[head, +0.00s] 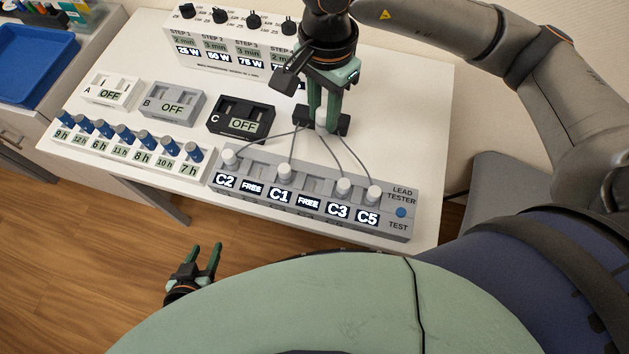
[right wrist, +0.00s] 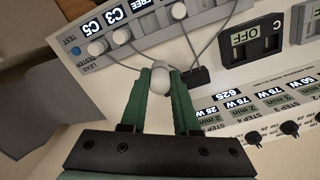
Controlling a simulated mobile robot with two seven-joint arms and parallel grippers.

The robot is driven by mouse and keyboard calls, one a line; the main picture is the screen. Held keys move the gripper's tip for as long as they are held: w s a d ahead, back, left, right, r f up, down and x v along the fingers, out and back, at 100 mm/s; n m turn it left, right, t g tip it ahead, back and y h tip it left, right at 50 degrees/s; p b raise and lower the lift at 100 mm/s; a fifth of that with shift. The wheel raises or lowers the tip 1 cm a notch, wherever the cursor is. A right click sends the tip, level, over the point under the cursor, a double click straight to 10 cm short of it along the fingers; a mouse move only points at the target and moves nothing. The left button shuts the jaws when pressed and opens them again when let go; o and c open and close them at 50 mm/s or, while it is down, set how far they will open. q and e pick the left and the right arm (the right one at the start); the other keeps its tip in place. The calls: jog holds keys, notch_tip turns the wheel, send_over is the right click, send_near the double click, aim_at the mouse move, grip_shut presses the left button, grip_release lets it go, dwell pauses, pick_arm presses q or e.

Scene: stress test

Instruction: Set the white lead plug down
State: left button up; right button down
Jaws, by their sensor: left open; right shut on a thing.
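My right gripper (head: 325,124) is shut on a white lead plug (right wrist: 160,80), which shows as a pale rounded end between the green fingertips in the right wrist view. It is beside a small black block (right wrist: 198,78), behind the grey lead tester (head: 225,180). I cannot tell how high the plug is above the table. The tester holds white plugs at C2 (head: 229,157), C1 (head: 284,172), C3 (head: 344,187) and C5 (head: 374,194), with grey cables running toward the black block. Two positions read FREE. My left gripper (head: 205,258) is open and empty, in front of the table.
White box A (head: 110,90), grey box B (head: 173,103) and black box C (head: 240,118) read OFF. A rack of blue-topped items (head: 130,152) lines the front left. A STEP panel (head: 215,45) stands behind. White table (head: 410,100) is bare on the right.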

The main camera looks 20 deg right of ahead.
jog(key=s+a+r+m, duration=0.1)
jog(key=s+a+m, duration=0.5)
jog(key=m, duration=1)
jog(key=s+a+r+m, duration=0.1)
jog(key=s+a+m, duration=0.2)
jog(key=a+m, duration=1.05)
jog(key=w+d+f+m, duration=0.1)
jog(key=d+f, duration=0.1)
jog(key=d, duration=0.3)
jog(key=w+d+f+m, duration=0.1)
jog(key=d+f, duration=0.2)
jog(key=d, duration=0.2)
jog(key=w+d+f+m, duration=0.1)
jog(key=d+f, duration=0.2)
jog(key=d, duration=0.2)
jog(key=shift+w+f+m+b, duration=0.2)
jog(key=shift+w+m+b, duration=0.05)
jog(key=shift+w+b, duration=0.05)
jog(key=shift+w+d+f, duration=0.1)
jog(key=shift+d+f, duration=0.2)
jog(key=shift+f, duration=0.2)
jog(key=f, duration=0.3)
jog(key=shift+w+d+f, duration=0.1)
jog(key=shift+d, duration=0.25)
jog(key=shift+f, duration=0.35)
